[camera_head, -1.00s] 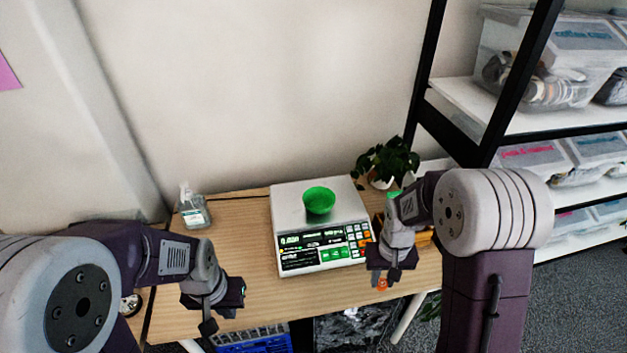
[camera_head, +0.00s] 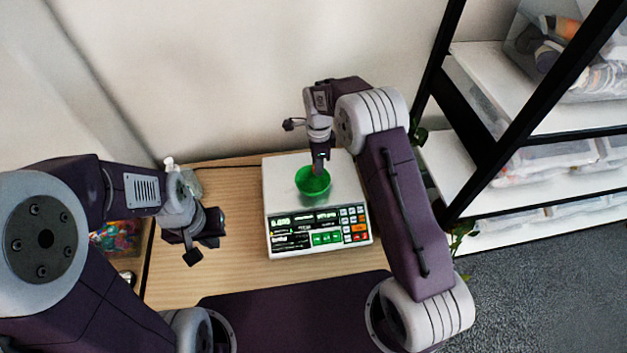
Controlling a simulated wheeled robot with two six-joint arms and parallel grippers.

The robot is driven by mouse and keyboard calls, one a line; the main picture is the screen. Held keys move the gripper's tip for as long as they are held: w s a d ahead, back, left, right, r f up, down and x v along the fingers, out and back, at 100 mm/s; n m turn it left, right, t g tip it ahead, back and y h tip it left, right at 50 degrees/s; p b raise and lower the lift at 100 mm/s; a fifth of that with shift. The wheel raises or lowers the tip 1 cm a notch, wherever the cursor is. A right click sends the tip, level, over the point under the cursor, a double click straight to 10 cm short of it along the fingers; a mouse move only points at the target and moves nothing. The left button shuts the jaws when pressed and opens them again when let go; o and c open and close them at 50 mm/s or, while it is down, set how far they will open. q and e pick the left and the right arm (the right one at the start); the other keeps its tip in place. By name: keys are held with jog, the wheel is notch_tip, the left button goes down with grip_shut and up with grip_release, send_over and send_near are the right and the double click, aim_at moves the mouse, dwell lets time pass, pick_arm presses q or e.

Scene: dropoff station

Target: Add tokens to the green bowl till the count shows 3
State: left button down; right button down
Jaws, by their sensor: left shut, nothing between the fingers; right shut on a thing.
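The green bowl (camera_head: 314,187) stands on the pan of a white counting scale (camera_head: 277,208) on the wooden table. The scale's display (camera_head: 292,223) is lit, but its digits are too small to read surely. My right gripper (camera_head: 318,170) points down just above or inside the bowl's far part. It is shut on a small orange-red token, largely hidden between its fingers and by the bowl. My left gripper (camera_head: 202,247) is shut and empty over the table, left of the scale. I cannot tell what lies in the bowl.
A clear bottle (camera_head: 192,183) stands at the table's back left. A box of colourful pieces (camera_head: 117,237) is partly visible behind my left arm. A black-framed shelf (camera_head: 487,168) with bins stands to the right. The wooden table (camera_head: 235,255) is bare left of the scale.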

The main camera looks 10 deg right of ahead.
jog(key=shift+w+f+b, duration=0.1)
jog(key=shift+f+b, duration=0.3)
jog(key=shift+f, duration=0.15)
jog(key=b, duration=0.4)
send_over(318, 189)
notch_tip(318, 189, down, 4)
jog(key=shift+a+f, duration=0.1)
jog(key=shift+f, duration=0.5)
jog(key=shift+r, duration=0.1)
jog(key=c, duration=1.1)
grip_release()
jog(key=shift+o, duration=0.2)
notch_tip(318, 189, up, 9)
jog(key=shift+r+b, duration=0.1)
jog(key=shift+b, duration=0.35)
